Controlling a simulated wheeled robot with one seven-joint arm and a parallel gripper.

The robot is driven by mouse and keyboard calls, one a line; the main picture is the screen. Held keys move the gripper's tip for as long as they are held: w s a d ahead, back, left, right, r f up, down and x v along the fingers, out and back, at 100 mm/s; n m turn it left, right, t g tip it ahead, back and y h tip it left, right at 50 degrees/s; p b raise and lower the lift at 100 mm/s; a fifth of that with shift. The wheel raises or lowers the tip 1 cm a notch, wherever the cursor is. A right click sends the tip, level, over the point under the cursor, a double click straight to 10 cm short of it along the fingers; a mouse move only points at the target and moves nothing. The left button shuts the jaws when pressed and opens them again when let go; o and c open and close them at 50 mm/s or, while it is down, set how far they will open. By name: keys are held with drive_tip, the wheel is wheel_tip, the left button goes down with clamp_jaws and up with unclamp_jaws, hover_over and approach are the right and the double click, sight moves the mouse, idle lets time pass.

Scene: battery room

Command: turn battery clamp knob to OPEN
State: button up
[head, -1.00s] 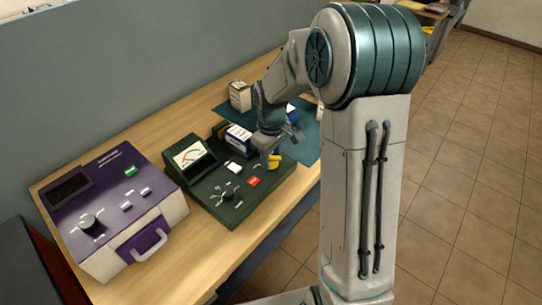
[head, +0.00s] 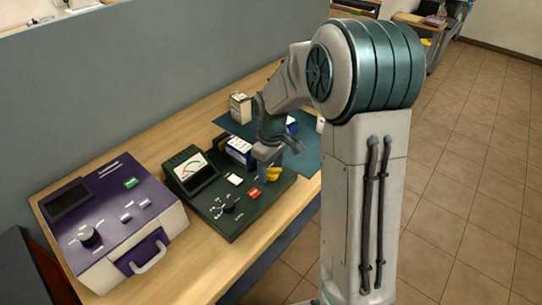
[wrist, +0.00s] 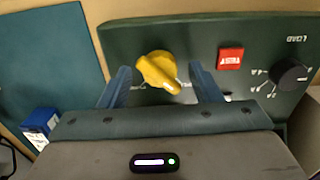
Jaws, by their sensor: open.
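The yellow clamp knob (wrist: 157,71) sits on the dark green tester panel (wrist: 200,40); its pointer end aims down and slightly right in the wrist view. The labels beside it are partly hidden and too blurred to read. In the head view the yellow knob (head: 273,174) shows just below my gripper (head: 270,160). In the wrist view my gripper (wrist: 158,86) is open, with one blue finger on each side of the knob. I cannot tell whether the fingers touch it. A white and blue battery (head: 240,151) stands at the tester's back.
A red TEST button (wrist: 230,58) and a black LOAD dial (wrist: 290,75) sit right of the knob in the wrist view. A purple instrument (head: 112,215) stands left of the tester. A blue-green mat (wrist: 50,60) and several boxes lie beyond.

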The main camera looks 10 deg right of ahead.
sight(272, 169)
wheel_tip(272, 169, up, 14)
drive_tip(key=shift+f, duration=0.25)
idle(0.4)
drive_tip(key=s+f+m+t, duration=0.2)
drive_tip(key=s+m, duration=0.5)
drive_tip(key=s, duration=1.4)
drive_tip(key=shift+d+t, duration=0.3)
drive_tip(key=shift+t, duration=0.2)
